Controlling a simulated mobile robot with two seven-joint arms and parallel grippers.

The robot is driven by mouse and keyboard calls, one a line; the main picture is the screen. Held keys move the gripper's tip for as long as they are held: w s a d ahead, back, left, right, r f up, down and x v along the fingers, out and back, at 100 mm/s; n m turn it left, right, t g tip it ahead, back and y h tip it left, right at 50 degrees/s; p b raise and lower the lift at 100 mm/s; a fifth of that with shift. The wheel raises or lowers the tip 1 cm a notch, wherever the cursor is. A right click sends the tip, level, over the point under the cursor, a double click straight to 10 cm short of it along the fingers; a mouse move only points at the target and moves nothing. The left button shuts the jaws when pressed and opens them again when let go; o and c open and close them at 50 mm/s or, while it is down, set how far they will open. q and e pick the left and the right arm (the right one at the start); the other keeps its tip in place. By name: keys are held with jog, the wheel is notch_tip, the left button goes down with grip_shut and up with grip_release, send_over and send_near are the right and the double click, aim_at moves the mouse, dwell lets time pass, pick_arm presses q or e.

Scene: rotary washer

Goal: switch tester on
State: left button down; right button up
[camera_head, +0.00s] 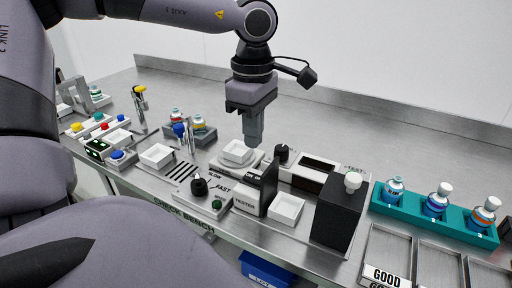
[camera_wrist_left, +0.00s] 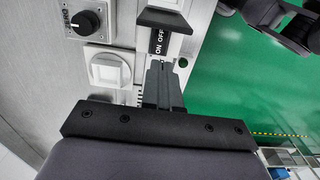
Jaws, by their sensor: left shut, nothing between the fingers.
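The tester (camera_head: 247,198) is a small light box with a dark upright panel, at the middle of the bench in the head view. In the left wrist view, its black switch plate (camera_wrist_left: 158,42) reads ON and OFF. My left gripper (camera_head: 253,140) points down above and behind the tester in the head view. Its fingers are shut and empty. In the left wrist view, the fingertips (camera_wrist_left: 161,66) appear close to the ON/OFF plate; I cannot tell whether they touch it. The switch position is not clear. My right gripper does not show.
A knob unit (camera_head: 200,187), white trays (camera_head: 286,208) and a tall black box (camera_head: 339,211) stand close around the tester. A teal rack (camera_head: 434,214) of bottles is at right. Bare bench lies behind. A blue bin (camera_head: 266,270) is below the front edge.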

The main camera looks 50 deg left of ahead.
pick_arm(q)
notch_tip(320, 180, up, 6)
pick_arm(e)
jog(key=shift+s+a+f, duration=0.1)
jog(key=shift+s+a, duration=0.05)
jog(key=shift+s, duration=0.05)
pick_arm(q)
jog(key=shift+s+a+r, duration=0.1)
